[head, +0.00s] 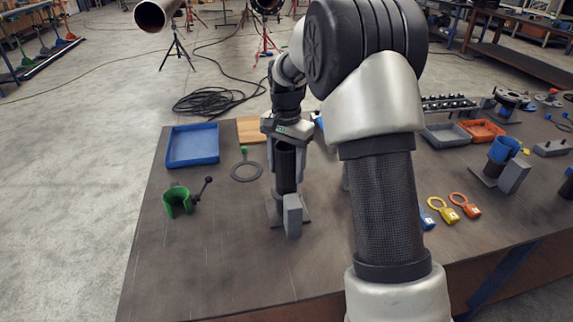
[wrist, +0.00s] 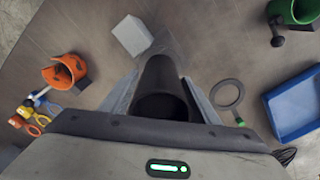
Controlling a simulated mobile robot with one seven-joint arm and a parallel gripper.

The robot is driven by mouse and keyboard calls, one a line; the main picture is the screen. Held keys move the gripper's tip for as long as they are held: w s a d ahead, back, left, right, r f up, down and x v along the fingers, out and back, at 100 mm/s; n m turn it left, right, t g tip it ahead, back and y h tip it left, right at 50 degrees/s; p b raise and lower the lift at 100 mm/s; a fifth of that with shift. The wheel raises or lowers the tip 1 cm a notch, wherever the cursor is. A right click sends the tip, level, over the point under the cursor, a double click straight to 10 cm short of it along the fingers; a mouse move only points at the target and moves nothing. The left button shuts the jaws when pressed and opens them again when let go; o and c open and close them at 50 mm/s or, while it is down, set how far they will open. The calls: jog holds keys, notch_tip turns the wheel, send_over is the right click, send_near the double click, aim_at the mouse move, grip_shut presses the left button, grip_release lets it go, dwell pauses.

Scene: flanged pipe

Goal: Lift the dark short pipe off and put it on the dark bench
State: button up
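The dark short pipe (head: 286,168) stands upright on a flat grey base plate (head: 272,212) on the dark bench (head: 215,265). In the wrist view the pipe (wrist: 160,78) stands with its open dark end toward the camera. My gripper (head: 286,140) points down at the pipe's upper part. Its two fingers (wrist: 161,92) are on either side of the pipe, very close to it. I cannot tell whether they touch it. A light grey block (head: 292,215) stands at the plate's front; it also shows in the wrist view (wrist: 132,36).
Left of the pipe are a blue tray (head: 193,146), a green cradle (head: 178,202) with a knobbed lever, and a dark ring (head: 246,171). An orange cradle (wrist: 64,71) shows in the wrist view. The bench's front left is clear. My arm hides part of the bench.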

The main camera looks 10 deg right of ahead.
aim_at(287, 145)
jog(key=c, duration=1)
jog(key=shift+o, duration=0.2)
notch_tip(287, 145, up, 10)
jog(key=shift+r+p, duration=0.1)
jog(key=shift+p, duration=0.4)
jog(key=shift+r, duration=0.1)
jog(key=shift+r+p, duration=2.35)
